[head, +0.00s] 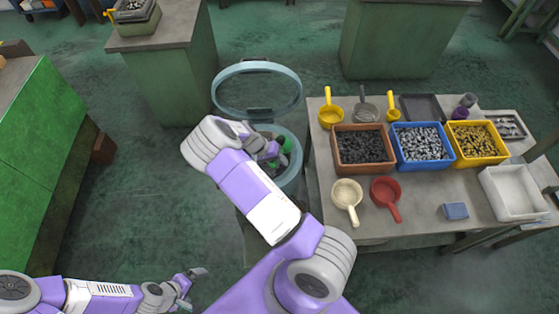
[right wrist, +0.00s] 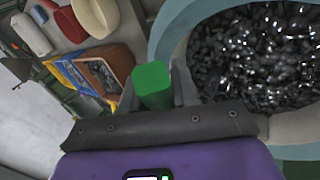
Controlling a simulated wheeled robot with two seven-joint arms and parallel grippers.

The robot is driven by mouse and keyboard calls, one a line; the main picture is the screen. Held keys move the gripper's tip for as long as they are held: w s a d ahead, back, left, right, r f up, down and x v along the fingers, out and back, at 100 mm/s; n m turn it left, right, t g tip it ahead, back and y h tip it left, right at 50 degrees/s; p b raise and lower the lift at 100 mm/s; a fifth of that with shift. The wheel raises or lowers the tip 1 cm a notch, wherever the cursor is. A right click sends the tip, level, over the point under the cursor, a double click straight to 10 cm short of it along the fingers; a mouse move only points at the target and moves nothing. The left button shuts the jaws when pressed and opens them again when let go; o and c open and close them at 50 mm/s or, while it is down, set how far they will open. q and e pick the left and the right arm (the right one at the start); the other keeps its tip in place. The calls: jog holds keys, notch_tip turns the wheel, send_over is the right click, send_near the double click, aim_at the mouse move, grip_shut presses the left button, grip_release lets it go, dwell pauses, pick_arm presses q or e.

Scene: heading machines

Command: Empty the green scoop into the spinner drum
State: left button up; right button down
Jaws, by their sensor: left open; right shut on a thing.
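The spinner drum (head: 292,180) is a round blue-grey tub left of the workbench, with its ring-shaped lid (head: 232,75) raised behind it. In the right wrist view, the drum (right wrist: 180,40) holds many dark, shiny small metal parts. My right gripper (head: 271,154) is over the drum, shut on the green scoop (head: 286,144). The scoop's green handle stands between the fingers in the right wrist view (right wrist: 152,82). Its bowl is mostly hidden, so I cannot tell what it holds. My left gripper (head: 187,281) is open and empty, low at the lower left.
The workbench (head: 325,215) carries a brown bin (head: 363,148), a blue bin (head: 422,146) and a yellow bin (head: 477,143) of parts. Yellow, grey, cream and red scoops lie around them, with a white tray (head: 513,192) at right. The floor left of the drum is clear.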

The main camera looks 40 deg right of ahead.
jog(key=shift+w+a+f+g+h+b, duration=0.3)
jog(key=shift+g+h+b, duration=0.75)
jog(key=shift+b, duration=1.05)
jog(key=shift+w+a+f+g+h+b, duration=0.15)
jog(key=shift+f+g+h+b, duration=0.2)
jog(key=shift+g+h+b, duration=1.25)
jog(key=shift+w+a+f+g+h+b, duration=0.2)
jog(key=shift+f+g+h+b, duration=0.25)
jog(key=shift+b, duration=2.1)
jog(key=shift+r, duration=0.1)
